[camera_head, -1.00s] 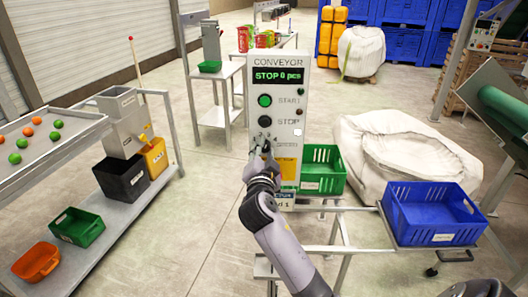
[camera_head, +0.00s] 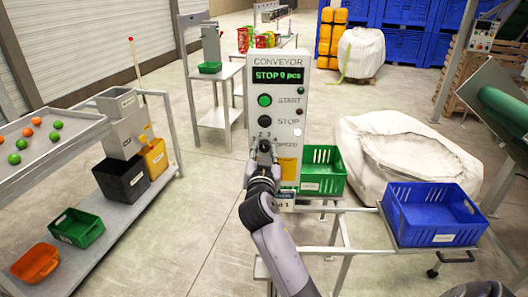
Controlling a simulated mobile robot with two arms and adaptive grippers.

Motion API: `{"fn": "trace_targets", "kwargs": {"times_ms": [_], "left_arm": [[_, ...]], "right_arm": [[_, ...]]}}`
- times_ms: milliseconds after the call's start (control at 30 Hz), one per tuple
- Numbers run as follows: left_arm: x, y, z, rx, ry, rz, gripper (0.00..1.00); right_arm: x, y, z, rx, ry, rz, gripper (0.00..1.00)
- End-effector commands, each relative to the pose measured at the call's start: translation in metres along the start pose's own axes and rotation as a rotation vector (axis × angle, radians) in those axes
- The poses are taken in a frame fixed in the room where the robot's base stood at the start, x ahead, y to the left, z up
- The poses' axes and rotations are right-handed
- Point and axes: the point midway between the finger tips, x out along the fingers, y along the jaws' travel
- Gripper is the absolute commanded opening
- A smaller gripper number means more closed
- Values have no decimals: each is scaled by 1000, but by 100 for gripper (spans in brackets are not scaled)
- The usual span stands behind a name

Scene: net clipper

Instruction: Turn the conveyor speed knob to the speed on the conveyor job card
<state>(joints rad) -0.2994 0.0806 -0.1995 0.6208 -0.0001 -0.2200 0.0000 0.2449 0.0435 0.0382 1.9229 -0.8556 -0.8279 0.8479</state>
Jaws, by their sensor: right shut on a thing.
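The conveyor control panel (camera_head: 283,100) stands upright in the middle of the head view. Its display (camera_head: 277,76) reads "STOP 0 pcs". Below it are a green START button (camera_head: 264,100) and a black STOP button (camera_head: 265,121). My right gripper (camera_head: 264,150) is at the speed dial on the panel's lower left, shut on the speed knob. The gripper hides the knob, so its pointer cannot be read; a few scale digits show just above. A yellow card (camera_head: 288,170) is on the panel at the lower right, its text too small to read. My left gripper is not in view.
A green crate (camera_head: 324,172) stands right of the panel, and a blue crate (camera_head: 433,214) stands farther right on a frame. A sorting table (camera_head: 45,148) with green and orange balls is at the left. Open floor (camera_head: 190,225) lies left of my right arm.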

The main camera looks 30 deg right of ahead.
Motion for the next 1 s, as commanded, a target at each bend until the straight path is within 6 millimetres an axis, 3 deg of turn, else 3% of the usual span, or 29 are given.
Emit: {"fn": "trace_targets", "kwargs": {"times_ms": [600,1000], "left_arm": [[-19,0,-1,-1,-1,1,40],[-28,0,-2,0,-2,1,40]], "right_arm": [[0,0,0,-568,-4,-1,0],[0,0,1,-788,-4,-1,0]]}}
